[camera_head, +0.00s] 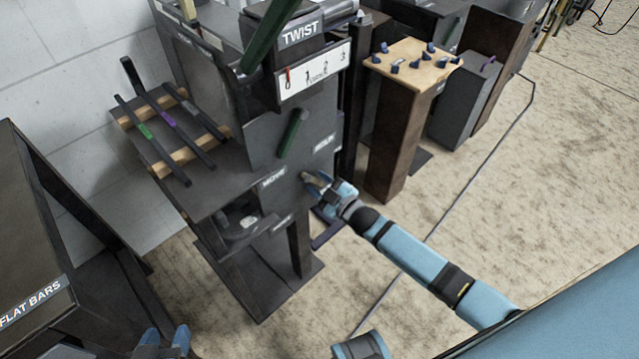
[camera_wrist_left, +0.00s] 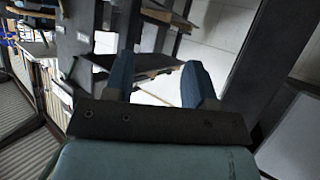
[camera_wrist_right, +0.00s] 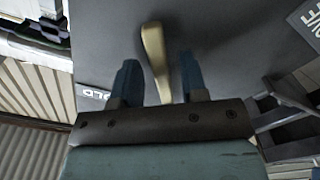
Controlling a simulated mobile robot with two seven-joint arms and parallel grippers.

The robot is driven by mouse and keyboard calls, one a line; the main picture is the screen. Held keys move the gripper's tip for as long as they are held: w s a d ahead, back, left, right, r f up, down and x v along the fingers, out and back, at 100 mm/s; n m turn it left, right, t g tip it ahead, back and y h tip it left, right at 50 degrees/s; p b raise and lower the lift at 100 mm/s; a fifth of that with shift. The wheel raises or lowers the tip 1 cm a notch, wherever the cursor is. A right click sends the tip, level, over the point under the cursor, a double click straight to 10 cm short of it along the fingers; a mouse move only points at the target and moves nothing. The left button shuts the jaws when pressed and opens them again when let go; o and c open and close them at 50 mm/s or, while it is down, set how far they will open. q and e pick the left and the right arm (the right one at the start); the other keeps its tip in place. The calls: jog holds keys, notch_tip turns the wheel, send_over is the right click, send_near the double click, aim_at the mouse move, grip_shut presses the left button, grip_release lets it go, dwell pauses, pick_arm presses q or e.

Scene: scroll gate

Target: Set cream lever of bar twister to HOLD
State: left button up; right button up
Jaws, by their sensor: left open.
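The dark bar twister (camera_head: 240,150) stands left of centre in the head view. Its front face carries a MOVE label (camera_head: 273,178) and a HOLD label (camera_head: 324,143). The cream lever (camera_wrist_right: 154,55) shows in the right wrist view, passing between the fingers of my right gripper (camera_wrist_right: 160,80), with gaps on both sides. The gripper is open around it. In the head view my right gripper (camera_head: 326,188) is at the machine's front, below HOLD, and largely hides the lever. My left gripper (camera_head: 166,340) is open and empty at the bottom edge; it also shows in the left wrist view (camera_wrist_left: 160,75).
A side rack (camera_head: 165,130) holds several bars. A brown pedestal (camera_head: 400,120) stands close on the right. A FLAT BARS case (camera_head: 35,230) is at the left. The floor (camera_head: 520,190) at right is open.

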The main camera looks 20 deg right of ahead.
jog(key=shift+s+d, duration=0.15)
jog(key=shift+s, duration=0.3)
pick_arm(q)
jog(key=shift+s+a+p, duration=0.1)
jog(key=shift+a+p, duration=0.15)
jog(key=shift+p, duration=0.85)
pick_arm(e)
jog(key=v, duration=1.3)
pick_arm(q)
jog(key=shift+d+r, duration=0.1)
jog(key=shift+r, duration=0.15)
pick_arm(e)
jog(key=shift+r, duration=0.1)
